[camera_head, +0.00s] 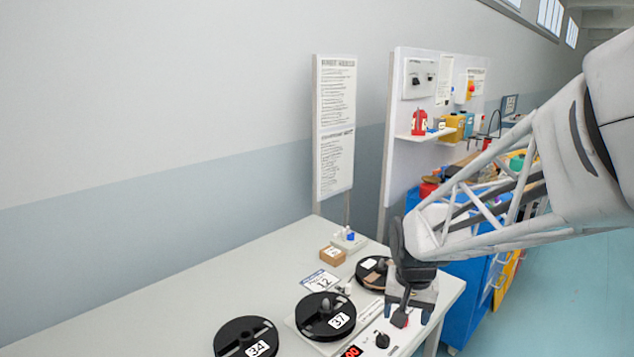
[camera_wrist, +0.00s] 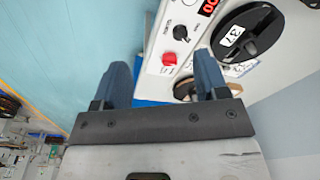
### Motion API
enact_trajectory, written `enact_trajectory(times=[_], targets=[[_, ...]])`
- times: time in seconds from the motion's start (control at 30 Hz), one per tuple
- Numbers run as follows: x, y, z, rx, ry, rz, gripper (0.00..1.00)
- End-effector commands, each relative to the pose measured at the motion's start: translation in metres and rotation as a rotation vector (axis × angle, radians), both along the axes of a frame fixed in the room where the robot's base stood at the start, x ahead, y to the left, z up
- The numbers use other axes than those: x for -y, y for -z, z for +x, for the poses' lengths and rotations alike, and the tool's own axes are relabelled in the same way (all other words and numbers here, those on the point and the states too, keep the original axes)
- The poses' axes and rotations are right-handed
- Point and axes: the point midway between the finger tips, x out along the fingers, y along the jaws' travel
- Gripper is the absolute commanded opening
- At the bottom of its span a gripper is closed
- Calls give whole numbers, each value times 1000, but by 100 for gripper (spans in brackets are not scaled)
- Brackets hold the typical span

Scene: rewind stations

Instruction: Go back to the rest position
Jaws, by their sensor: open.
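My gripper (camera_head: 412,308) is over the right end of the pale table (camera_head: 240,278), above a white control panel. In the wrist view my gripper (camera_wrist: 160,82) has its two blue-grey fingers apart with nothing between them. Past the fingertips are a red button (camera_wrist: 169,59) and a black knob (camera_wrist: 181,33) on the panel. I cannot tell whether a finger touches the panel.
Black reels marked 37 (camera_head: 322,315) and 34 (camera_head: 246,340) are on the table. A third reel (camera_head: 371,271) lies behind my gripper. A small brown box (camera_head: 333,255) stands farther back. A text board (camera_head: 335,130) and blue cabinet (camera_head: 462,305) are nearby.

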Motion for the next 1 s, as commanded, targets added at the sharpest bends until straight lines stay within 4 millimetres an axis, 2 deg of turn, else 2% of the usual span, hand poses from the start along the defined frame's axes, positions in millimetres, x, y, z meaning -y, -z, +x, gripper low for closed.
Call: enact_trajectory(times=[0.1, 0.4, 0.8, 1.0], targets=[[0, -17, -25, 19, -31, -4, 67], [1, -48, -86, 60, -113, -17, 67], [2, -71, -169, 110, -220, -40, 67], [2, -75, -196, 126, -257, -49, 67]])
